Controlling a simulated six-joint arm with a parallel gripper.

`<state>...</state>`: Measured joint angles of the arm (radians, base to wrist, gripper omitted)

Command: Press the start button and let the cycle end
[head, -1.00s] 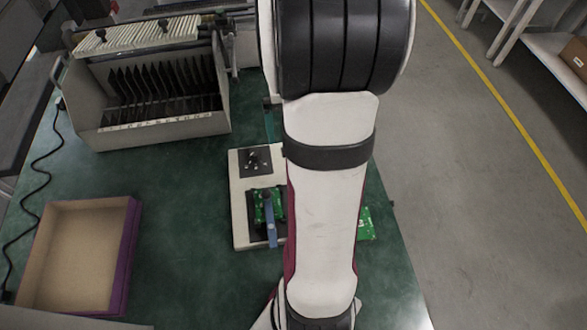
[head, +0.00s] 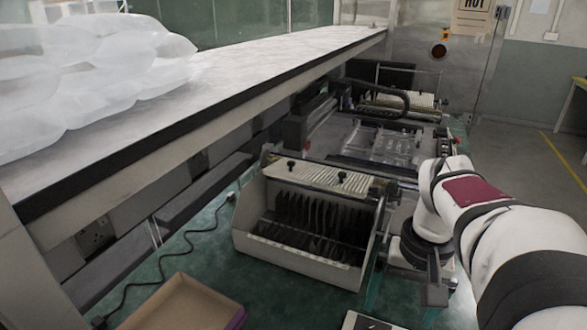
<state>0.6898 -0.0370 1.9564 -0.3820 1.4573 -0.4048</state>
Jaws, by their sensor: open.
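No start button can be made out for certain. A small round dark fitting with an orange part (head: 439,50) is on the metal cabinet (head: 420,22) at the back, but I cannot tell what it is. A low machine with rails and a clear plate (head: 385,142) stands on the bench in the middle distance. My arm comes in from the right, and my gripper (head: 437,290) points down beside the slotted rack, over the right part of the green bench. It is open and appears empty; its fingertips are small and partly unclear.
A grey slotted rack (head: 300,258) with dark boards stands left of my gripper. A cardboard box (head: 180,305) and a white-edged fixture (head: 362,321) are cut off at the bottom. A long raised shelf (head: 250,75) carries plastic bags (head: 85,65). The floor at right is clear.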

